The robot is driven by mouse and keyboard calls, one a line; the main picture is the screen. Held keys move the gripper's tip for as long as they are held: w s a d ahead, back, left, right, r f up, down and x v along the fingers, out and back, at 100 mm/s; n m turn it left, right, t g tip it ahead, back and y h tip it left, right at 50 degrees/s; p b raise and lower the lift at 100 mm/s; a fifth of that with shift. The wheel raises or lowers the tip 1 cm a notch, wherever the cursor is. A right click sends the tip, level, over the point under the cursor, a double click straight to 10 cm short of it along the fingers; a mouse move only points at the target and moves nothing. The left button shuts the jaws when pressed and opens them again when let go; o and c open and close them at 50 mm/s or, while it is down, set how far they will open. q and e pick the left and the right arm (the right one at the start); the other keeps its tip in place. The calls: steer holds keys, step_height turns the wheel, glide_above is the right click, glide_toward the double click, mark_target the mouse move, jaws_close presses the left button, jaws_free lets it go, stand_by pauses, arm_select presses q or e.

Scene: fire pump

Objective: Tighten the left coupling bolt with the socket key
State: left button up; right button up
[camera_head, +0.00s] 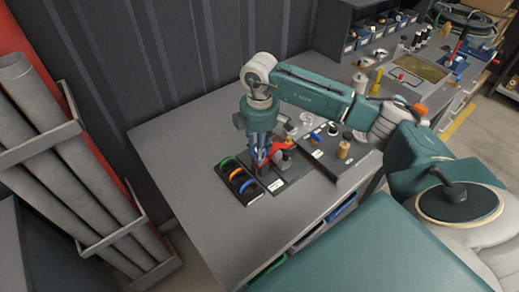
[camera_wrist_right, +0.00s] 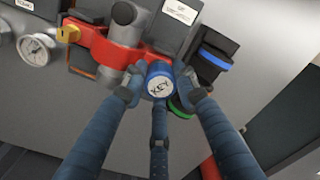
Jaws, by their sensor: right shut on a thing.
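The socket key (camera_wrist_right: 158,85) shows as a round blue cap lettered "KEY" in the right wrist view. The blue fingers of my right gripper (camera_wrist_right: 161,78) are closed around it. In the head view this gripper (camera_head: 260,162) points down over the dark plate on the table, close to the red coupling (camera_head: 281,155). In the wrist view the red coupling (camera_wrist_right: 100,47) clamps a grey pipe (camera_wrist_right: 124,28), and the key is right beside its lower right end. The key's lower end and the left bolt are hidden, so whether they engage cannot be told. My left gripper is out of view.
A black holder (camera_head: 240,184) with green, orange and blue rings lies left of the coupling. A dark panel with knobs (camera_head: 345,149) is to its right. A gauge (camera_wrist_right: 36,49) shows at the wrist view's left. The table's left part (camera_head: 180,150) is bare.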

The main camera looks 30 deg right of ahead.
steer(key=m+p, duration=0.1)
steer(key=m, duration=0.2)
steer(key=shift+r+p, duration=0.1)
steer(key=shift+p, duration=0.25)
steer(key=shift+m+p, duration=0.8)
steer(key=shift+p, duration=0.1)
steer(key=shift+n, duration=0.7)
steer(key=shift+r+p, duration=1.65)
steer(key=shift+r, duration=0.55)
